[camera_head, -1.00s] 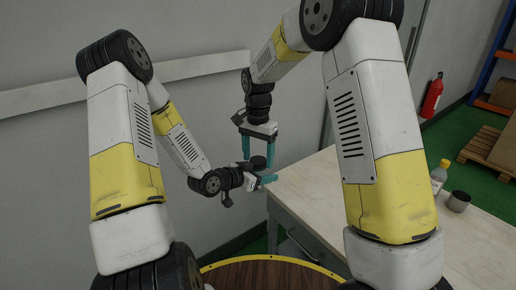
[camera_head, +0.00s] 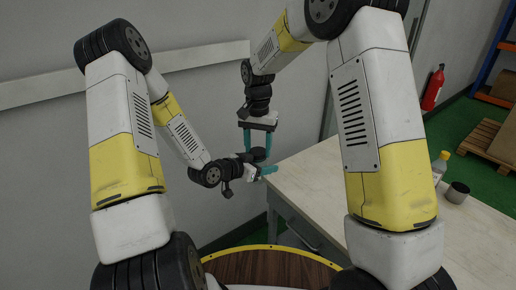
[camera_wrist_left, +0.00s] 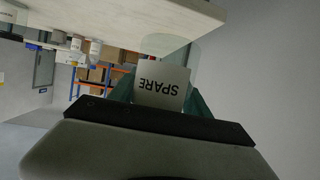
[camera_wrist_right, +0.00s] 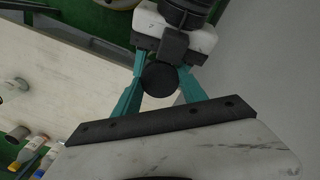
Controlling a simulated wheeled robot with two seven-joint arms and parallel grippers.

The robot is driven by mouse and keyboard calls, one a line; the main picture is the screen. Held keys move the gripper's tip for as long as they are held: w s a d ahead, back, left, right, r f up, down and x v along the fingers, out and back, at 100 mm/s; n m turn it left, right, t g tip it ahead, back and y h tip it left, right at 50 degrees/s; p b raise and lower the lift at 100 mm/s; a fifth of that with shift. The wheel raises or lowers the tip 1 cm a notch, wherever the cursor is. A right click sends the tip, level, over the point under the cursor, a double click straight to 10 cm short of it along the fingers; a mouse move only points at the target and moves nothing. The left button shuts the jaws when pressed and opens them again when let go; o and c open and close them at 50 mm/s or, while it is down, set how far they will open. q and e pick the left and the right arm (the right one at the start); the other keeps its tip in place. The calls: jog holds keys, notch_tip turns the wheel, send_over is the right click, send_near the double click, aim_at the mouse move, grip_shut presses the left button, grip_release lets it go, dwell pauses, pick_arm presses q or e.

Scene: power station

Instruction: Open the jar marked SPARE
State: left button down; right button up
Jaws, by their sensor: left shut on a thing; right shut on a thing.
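The clear jar with a white label reading SPARE (camera_wrist_left: 162,86) shows upside down in the left wrist view. My left gripper (camera_wrist_left: 160,92) is shut around the jar's body; it also shows in the head view (camera_head: 266,171). The jar's dark round lid (camera_wrist_right: 160,78) is seen from above in the right wrist view. My right gripper (camera_wrist_right: 161,80) is shut with its teal fingers on both sides of the lid, pointing down from above in the head view (camera_head: 257,154). I cannot tell whether the lid is apart from the jar.
A pale table (camera_head: 322,190) lies right of the grippers, close to them. A bottle with a yellow cap (camera_head: 439,169) and a dark cup (camera_head: 457,192) stand on its right part. A red fire extinguisher (camera_head: 432,88) and a pallet (camera_head: 485,136) are farther off.

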jog(key=o, duration=1.5)
jog(key=shift+o, duration=0.2)
notch_tip(320, 180, up, 4)
jog(key=shift+r, duration=0.25)
jog(key=shift+c, duration=0.3)
jog(key=shift+r+m, duration=1.3)
jog(key=shift+r, duration=0.25)
jog(key=shift+f, duration=0.4)
notch_tip(320, 180, down, 7)
jog(key=shift+r, duration=0.1)
jog(key=shift+c, duration=0.2)
